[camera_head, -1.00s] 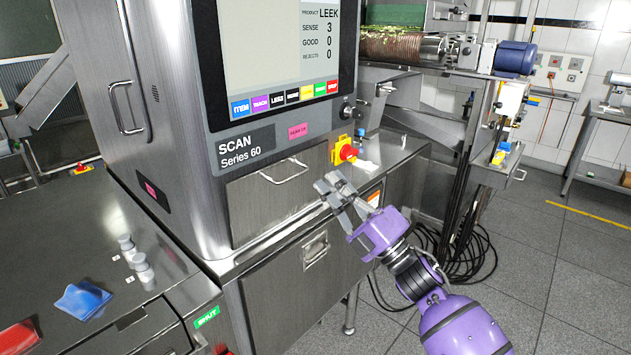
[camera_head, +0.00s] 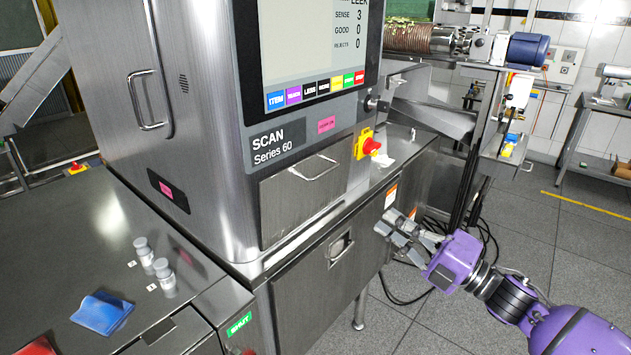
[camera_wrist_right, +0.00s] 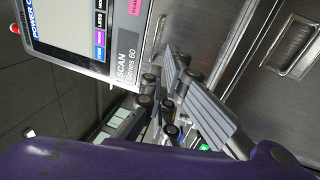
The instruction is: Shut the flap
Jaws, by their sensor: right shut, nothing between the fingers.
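The flap (camera_head: 288,205) is a steel panel with a bar handle, low on the front of the scan machine (camera_head: 220,150), under the "SCAN Series 60" label. It looks flush with the machine front, and I see no gap around it. The right wrist view also shows part of the flap (camera_wrist_right: 185,22), beyond the fingers. My right gripper (camera_head: 392,228) is shut and empty. In the head view it is right of and below the flap, apart from it, near the cabinet's right side. My left gripper is not in view.
A lower cabinet door (camera_head: 310,290) with a recessed handle is under the flap. A red knob on a yellow plate (camera_head: 367,145) is right of the flap. Two small grey canisters (camera_head: 162,275) and a blue item (camera_head: 103,312) are on the left worktop. Floor on the right is open.

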